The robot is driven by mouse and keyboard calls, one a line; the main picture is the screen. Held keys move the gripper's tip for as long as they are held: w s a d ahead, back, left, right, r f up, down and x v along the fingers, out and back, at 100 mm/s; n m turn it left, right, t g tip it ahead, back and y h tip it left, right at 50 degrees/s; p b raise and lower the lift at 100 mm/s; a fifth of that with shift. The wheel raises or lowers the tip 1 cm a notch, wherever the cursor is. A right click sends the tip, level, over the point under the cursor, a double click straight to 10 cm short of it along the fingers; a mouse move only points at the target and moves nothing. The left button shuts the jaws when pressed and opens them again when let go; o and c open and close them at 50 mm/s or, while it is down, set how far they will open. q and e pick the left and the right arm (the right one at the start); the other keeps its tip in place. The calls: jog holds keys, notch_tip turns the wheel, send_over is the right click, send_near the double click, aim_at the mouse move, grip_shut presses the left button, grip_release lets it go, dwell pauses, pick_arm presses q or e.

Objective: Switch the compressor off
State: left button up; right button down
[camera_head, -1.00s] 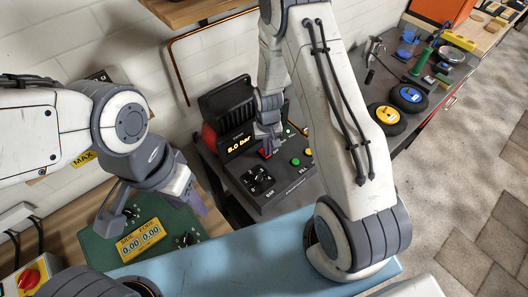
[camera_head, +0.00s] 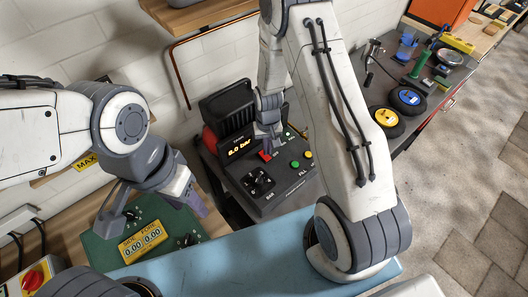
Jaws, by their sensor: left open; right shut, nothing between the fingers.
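The compressor is a black console (camera_head: 290,190) on the bench at the middle, with a lit orange display (camera_head: 239,147) reading 8.0 bar. A red switch (camera_head: 265,156) sits right of the display. A black knob (camera_head: 257,182) and small green and yellow buttons (camera_head: 301,159) are on the same sloped face. My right gripper (camera_head: 268,146) is shut and empty, its tips close by the red switch; whether they touch it I cannot tell. My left gripper (camera_head: 157,213) is open and empty above a green panel at the lower left.
The green panel (camera_head: 103,249) carries a yellow display showing 0.00 twice. A red rotary switch (camera_head: 32,280) on a yellow plate is at the lower left corner. Blue and yellow wheels (camera_head: 386,116) and tools lie on the right bench. My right forearm hides part of the console's right side.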

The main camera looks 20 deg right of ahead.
aim_at(266, 158)
notch_tip(266, 158, up, 5)
jog(key=p, duration=0.3)
jog(key=shift+f, duration=0.2)
dwell(0.3)
jog(key=s+a+r+n+b, duration=0.5)
jog(key=s+a+r, duration=0.3)
jog(key=a+r, duration=0.35)
jog(key=s+a+r+n+b, duration=0.1)
jog(key=s+r+n+b, duration=0.1)
jog(key=s, duration=0.6)
jog(key=s+a+r+n+y+b, duration=0.1)
jog(key=s+r+n+b, duration=0.1)
jog(key=s, duration=0.5)
jog(key=shift+s+a+r, duration=0.3)
jog(key=shift+s+r, duration=0.05)
